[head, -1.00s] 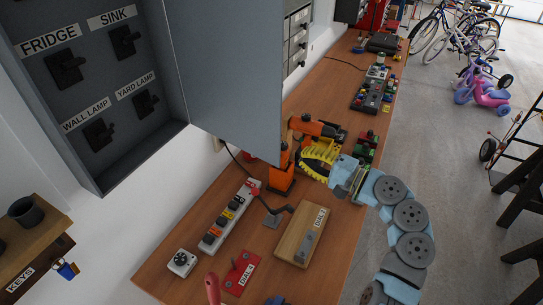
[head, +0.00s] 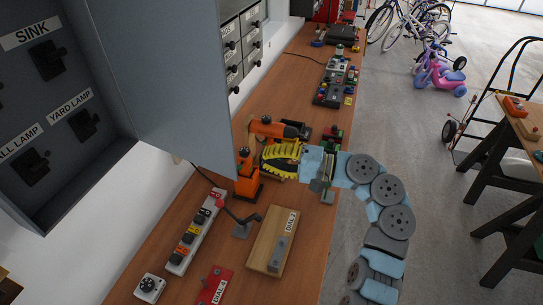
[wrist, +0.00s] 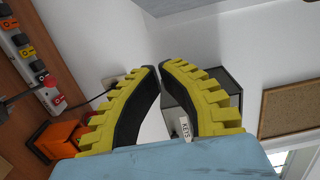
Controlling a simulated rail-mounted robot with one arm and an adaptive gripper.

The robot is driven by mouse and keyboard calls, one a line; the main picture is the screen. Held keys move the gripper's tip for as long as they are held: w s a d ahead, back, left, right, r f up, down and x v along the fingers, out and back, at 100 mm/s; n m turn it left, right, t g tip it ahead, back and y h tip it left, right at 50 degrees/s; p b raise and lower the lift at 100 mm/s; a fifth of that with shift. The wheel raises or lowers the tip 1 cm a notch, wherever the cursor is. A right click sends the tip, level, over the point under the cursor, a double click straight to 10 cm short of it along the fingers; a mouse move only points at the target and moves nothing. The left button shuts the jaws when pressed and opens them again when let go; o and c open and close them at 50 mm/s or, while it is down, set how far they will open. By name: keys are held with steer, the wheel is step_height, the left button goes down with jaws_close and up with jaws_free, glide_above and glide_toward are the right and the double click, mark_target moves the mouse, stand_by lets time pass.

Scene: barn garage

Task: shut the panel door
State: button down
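The grey wall panel (head: 62,205) is at the upper left of the head view, with labelled switches inside. Its grey door (head: 165,75) stands open, hinged on the panel's right side and jutting out over the workbench. My gripper (head: 266,160), with yellow ridged fingers, is just right of the door's lower free corner, apart from it in the picture; depth is hard to judge. In the wrist view, the fingertips of my gripper (wrist: 159,68) nearly meet, with nothing between them. A grey surface (wrist: 200,4) at the top edge there may be the panel or door; I cannot tell.
An orange tool (head: 248,182) stands on the wooden workbench (head: 205,250) near my gripper. A power strip (head: 196,232) and a wooden dial block (head: 272,240) lie nearer. Grey drawers (head: 243,45) are behind the door. Open floor (head: 400,130) lies to the right.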

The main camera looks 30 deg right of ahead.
mark_target(215, 166)
steer(key=w+a+p, duration=0.2)
steer(key=a, duration=0.6)
steer(key=shift+w, duration=0.35)
steer(key=shift+a, duration=0.1)
steer(key=shift+s+a, duration=0.1)
steer(key=shift+s, duration=0.05)
steer(key=shift+s+a+h+p, duration=0.3)
steer(key=shift+a+p, duration=0.2)
steer(key=shift+s+a+m+t, duration=0.1)
steer(key=shift+a+m+t, duration=0.05)
steer(key=shift+m+t, duration=0.15)
